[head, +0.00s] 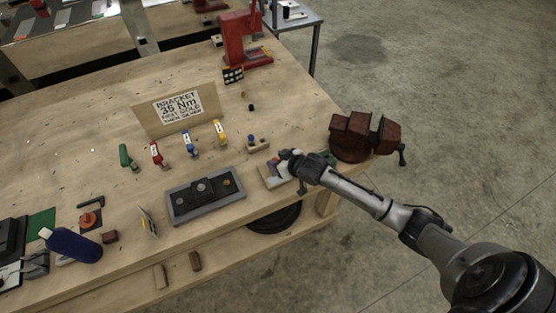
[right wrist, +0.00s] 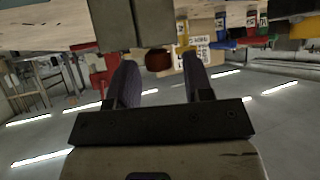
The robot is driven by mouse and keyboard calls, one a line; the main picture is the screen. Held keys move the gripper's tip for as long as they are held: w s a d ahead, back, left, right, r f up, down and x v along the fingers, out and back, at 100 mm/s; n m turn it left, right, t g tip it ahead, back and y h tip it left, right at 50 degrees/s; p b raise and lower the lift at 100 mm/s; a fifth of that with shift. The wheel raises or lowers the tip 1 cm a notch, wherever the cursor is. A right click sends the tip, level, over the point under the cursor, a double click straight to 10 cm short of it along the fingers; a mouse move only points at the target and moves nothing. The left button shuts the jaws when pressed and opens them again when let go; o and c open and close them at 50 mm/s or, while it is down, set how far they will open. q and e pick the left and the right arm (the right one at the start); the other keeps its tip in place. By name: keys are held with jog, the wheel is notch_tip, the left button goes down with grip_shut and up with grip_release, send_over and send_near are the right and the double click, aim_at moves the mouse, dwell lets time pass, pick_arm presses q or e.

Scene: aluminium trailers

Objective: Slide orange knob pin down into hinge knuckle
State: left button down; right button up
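My right gripper (head: 284,157) is at the table's front right edge, over a small pale-and-grey fixture (head: 268,178) that it partly hides. The right wrist view is upside down. There the two fingers of my right gripper (right wrist: 160,62) stand wide apart. A dark reddish rounded knob (right wrist: 158,60) shows between the fingertips, against a grey block (right wrist: 135,22); there is a gap on both sides of it. It looks like the knob pin, but shade hides its true colour. The hinge knuckle and the pin's depth cannot be made out. My left gripper is not in view.
A dark red vise (head: 360,134) stands right of my gripper. A grey plate fixture (head: 206,196) lies to the left, with coloured-handled tools (head: 190,146) and a sign board (head: 176,108) behind. An orange round piece (head: 90,219) and a blue bottle (head: 72,244) are far left.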

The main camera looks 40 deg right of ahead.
jog(key=shift+o, duration=0.3)
jog(key=shift+r, duration=0.2)
jog(key=shift+s+r, duration=0.2)
jog(key=shift+s, duration=0.05)
jog(key=a+v, duration=0.1)
jog(key=v, duration=0.9)
jog(key=s+a+f+g, duration=0.2)
jog(key=s+a, duration=0.2)
jog(key=s, duration=0.4)
jog(key=s+a+f+g, duration=0.2)
jog(key=s+a, duration=0.3)
jog(key=s, duration=0.3)
jog(key=s+a+f+g+h+p, duration=0.1)
jog(key=s+a+f+g, duration=0.1)
jog(key=s, duration=0.6)
jog(key=shift+s+a+f+n+g, duration=0.25)
jog(key=shift+a+n+g, duration=0.15)
jog(key=shift+a+g, duration=0.6)
jog(key=shift+a, duration=0.2)
